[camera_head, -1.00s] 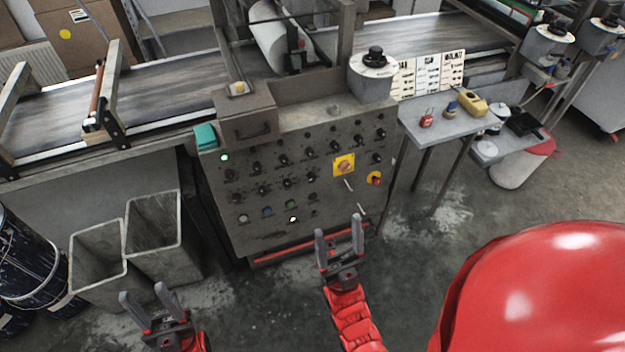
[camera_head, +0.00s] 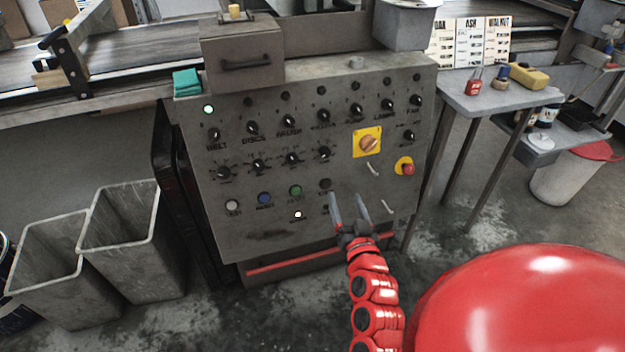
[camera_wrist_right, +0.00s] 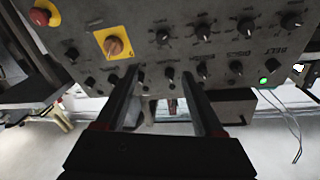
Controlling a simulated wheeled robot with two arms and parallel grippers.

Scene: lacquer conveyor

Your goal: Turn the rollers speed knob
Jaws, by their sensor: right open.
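The grey control panel (camera_head: 240,222) carries rows of black knobs with small labels, few of them readable. My right gripper (camera_head: 348,203) is open and empty, in front of the panel's lower right part, below that knob. In the wrist view its two fingers (camera_wrist_right: 160,72) point at the panel, apart from each other. My left gripper is out of view.
A side table (camera_head: 490,100) stands at the right. Two grey bins (camera_head: 127,225) stand at the left. A red rail (camera_head: 300,262) runs along the panel's bottom.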

